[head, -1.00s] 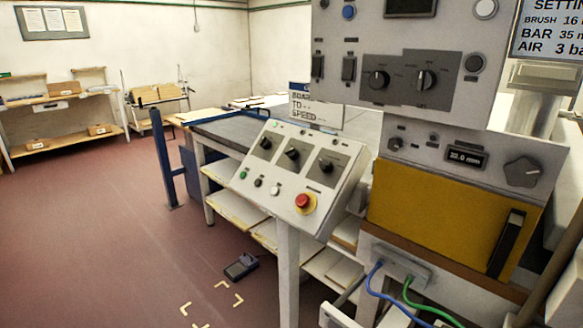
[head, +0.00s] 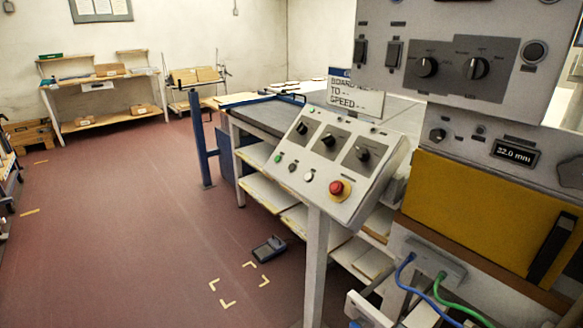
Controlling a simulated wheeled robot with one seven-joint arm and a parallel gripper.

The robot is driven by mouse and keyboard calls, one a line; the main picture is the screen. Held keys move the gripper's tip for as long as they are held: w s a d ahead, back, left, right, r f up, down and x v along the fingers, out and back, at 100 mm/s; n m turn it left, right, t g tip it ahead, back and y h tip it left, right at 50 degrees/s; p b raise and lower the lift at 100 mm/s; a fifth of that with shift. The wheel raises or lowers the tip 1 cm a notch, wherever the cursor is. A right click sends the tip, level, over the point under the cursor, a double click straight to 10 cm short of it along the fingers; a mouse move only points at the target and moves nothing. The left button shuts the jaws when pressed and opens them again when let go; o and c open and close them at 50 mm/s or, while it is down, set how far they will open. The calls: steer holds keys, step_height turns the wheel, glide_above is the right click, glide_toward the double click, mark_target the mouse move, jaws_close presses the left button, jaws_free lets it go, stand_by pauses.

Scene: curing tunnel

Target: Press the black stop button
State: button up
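A sloped grey control console (head: 345,207) stands on a leg near the middle of the head view. Along its lower edge is a row of small buttons: a green button (head: 278,159), a black button (head: 292,169) and a white button (head: 308,177). A red mushroom button (head: 337,188) on a yellow ring sits to their right. The black button lies between the green and the white one, and nothing covers it. Its label is too small to read. Three black rotary knobs (head: 328,139) sit above the row.
A grey machine with a yellow panel (head: 479,207) and blue and green cables (head: 404,272) stands close at right. A foot pedal (head: 269,249) and corner floor marks (head: 228,303) lie before the console. The reddish floor at left is mostly clear; shelves (head: 105,98) stand behind.

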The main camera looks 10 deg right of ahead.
jaws_close()
stand_by(1.6)
